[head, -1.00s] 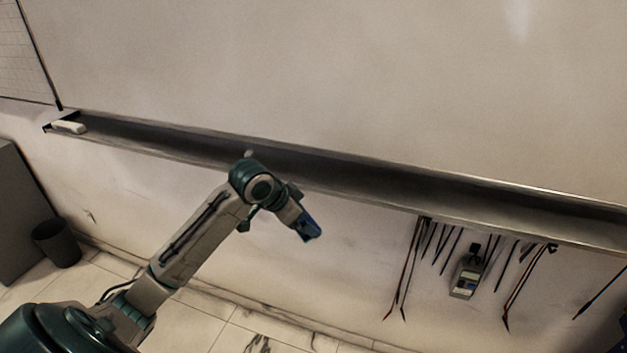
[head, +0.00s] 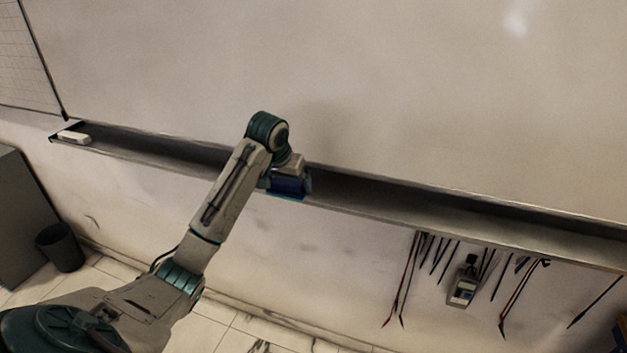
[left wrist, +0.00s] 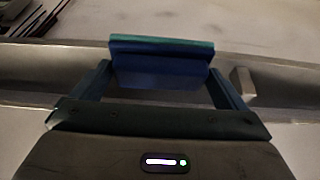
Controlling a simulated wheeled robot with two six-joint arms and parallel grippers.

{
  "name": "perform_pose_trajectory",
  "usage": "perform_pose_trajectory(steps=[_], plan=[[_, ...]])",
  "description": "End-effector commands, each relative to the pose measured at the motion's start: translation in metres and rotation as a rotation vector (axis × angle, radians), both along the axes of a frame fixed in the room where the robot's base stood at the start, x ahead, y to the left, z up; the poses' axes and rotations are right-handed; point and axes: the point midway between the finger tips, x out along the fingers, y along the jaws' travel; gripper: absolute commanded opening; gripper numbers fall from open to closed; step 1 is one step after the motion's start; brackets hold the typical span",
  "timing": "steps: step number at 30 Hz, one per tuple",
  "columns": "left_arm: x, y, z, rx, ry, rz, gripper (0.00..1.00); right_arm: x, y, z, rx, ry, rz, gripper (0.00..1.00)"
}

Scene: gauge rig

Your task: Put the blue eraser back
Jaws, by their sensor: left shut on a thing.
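The blue eraser (head: 288,187) is in my left gripper (head: 290,178), at the tray (head: 390,195) that runs under the whiteboard. In the left wrist view the blue eraser (left wrist: 160,66), with a teal strip along its edge, sits between the two fingers of my left gripper (left wrist: 161,80). The tray trough (left wrist: 55,62) lies behind and below it in that view. I cannot tell whether the eraser touches the tray. My right gripper is not in view.
A white block (head: 74,137) lies at the tray's left end. A small pale block (left wrist: 243,81) is close beside the right finger in the wrist view. Cables and a meter (head: 462,290) hang below the tray. A dark bin (head: 61,247) stands at left.

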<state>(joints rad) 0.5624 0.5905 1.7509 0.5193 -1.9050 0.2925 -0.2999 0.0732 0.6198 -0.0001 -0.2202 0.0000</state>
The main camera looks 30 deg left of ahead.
Motion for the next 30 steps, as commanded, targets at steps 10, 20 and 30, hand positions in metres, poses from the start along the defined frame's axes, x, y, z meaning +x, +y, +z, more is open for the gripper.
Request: perform_pose_trajectory(steps=[10,20,30], plan=[[0.064,-0.033,-0.003,-0.003,-0.001,0.0,0.76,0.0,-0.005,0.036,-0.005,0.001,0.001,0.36],[0.07,-0.036,-0.028,0.0,0.003,-0.001,0.76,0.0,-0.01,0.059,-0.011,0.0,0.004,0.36],[0.071,-0.036,-0.043,0.0,-0.001,-0.001,0.76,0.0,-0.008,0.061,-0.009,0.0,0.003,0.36]])
